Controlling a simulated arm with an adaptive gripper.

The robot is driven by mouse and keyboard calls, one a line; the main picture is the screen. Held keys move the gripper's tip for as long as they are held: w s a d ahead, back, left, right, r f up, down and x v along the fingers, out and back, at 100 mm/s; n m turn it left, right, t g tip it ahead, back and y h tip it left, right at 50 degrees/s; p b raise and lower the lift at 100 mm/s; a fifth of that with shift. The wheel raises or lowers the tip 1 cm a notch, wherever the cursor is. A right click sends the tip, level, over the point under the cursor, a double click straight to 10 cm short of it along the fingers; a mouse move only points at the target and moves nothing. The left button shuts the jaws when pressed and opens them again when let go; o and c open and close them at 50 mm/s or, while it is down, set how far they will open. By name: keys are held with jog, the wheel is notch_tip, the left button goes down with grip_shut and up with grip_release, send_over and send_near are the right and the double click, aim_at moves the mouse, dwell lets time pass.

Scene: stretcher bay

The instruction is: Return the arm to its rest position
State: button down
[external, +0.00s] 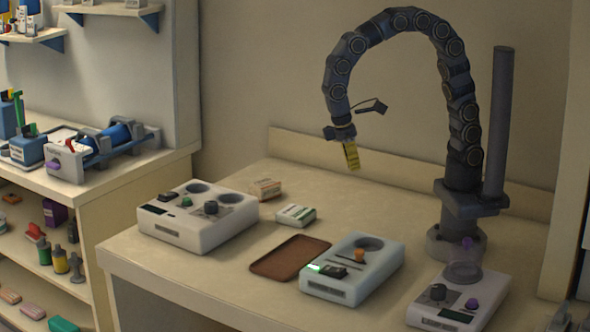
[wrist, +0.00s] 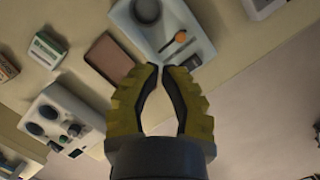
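My arm rises from its round base at the right of the table and curves over to the left in the external view. My gripper (external: 351,155) hangs from its end, pointing down, well above the table top. In the wrist view, the yellow, dark-lined fingers of my gripper (wrist: 160,68) have their tips almost together.
Below are a brown tray (external: 290,258), a pale blue device (external: 352,270), a white device (external: 198,215) and small boxes (external: 296,215). Another white device (external: 458,298) stands near my base. A dark post (external: 498,125) rises beside the arm. Free table lies behind the tray.

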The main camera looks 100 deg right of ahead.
jog(key=s+d+r+t, duration=0.1)
jog(key=s+d+r, duration=0.15)
jog(key=s, duration=0.65)
jog(key=s+d+r, duration=0.1)
jog(key=s+d, duration=0.2)
jog(key=s, duration=0.7)
jog(key=w+a+f+m+y, duration=0.15)
jog(key=w+f, duration=0.25)
jog(key=w, duration=0.5)
jog(key=w+a+f+m+g, duration=0.1)
jog(key=w+f+m, duration=0.2)
jog(key=w+f, duration=0.35)
jog(key=w+a+f+m+y, duration=0.1)
jog(key=w+f+m, duration=0.15)
jog(key=w, duration=0.75)
jog(key=x, duration=0.9)
jog(key=shift+a+f, duration=0.15)
jog(key=shift+f, duration=0.05)
jog(key=shift+s+a, duration=0.75)
jog(key=shift+s, duration=0.2)
jog(key=shift+s+a+f, duration=0.2)
jog(key=shift+s+a, duration=0.2)
jog(key=shift+s, duration=0.2)
